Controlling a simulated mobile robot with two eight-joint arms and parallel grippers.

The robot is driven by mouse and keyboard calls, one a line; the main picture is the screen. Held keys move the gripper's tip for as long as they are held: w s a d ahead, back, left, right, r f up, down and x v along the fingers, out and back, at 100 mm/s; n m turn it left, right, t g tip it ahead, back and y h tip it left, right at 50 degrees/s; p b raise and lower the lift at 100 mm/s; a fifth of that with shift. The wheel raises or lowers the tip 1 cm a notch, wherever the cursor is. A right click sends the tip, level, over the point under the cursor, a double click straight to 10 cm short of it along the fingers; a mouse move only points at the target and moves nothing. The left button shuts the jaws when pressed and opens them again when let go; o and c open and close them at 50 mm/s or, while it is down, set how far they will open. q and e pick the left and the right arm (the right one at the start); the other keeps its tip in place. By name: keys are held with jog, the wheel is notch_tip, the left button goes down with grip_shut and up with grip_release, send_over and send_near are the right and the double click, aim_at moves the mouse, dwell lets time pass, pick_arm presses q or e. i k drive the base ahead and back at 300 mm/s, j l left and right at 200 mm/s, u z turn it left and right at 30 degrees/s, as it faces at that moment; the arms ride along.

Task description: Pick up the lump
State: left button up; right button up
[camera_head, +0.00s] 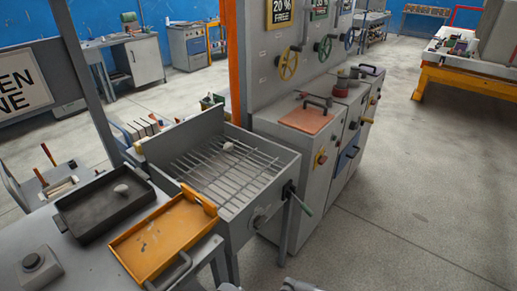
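A small pale grey lump (228,147) lies on the bars of a metal grate in the grey open-topped box (279,166). A second light grey lump (122,189) lies in a dark shallow tray (73,222) on the grey bench at the left. I cannot tell which of the two the task means. Both lie free, with nothing touching them from above. No gripper fingers show clearly. Only small grey parts, perhaps of my arms, peek in at the bottom edge.
An orange tray (124,262) with a handle lies between the dark tray and the grated box. A grey button box (38,266) stands front left. A panel with valve wheels (289,65) and grey cabinets (306,180) stand beyond the box. The floor at right is clear.

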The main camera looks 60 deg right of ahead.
aim_at(228, 146)
jog(key=z, duration=1.7)
jog(key=l+u, duration=0.1)
jog(key=u, duration=0.3)
jog(key=l+u, duration=0.1)
jog(key=u, duration=0.35)
jog(key=l+u, duration=0.1)
jog(key=u, duration=0.3)
jog(key=i+l+u, duration=0.1)
jog(key=l+u, duration=0.65)
jog(key=l, duration=0.3)
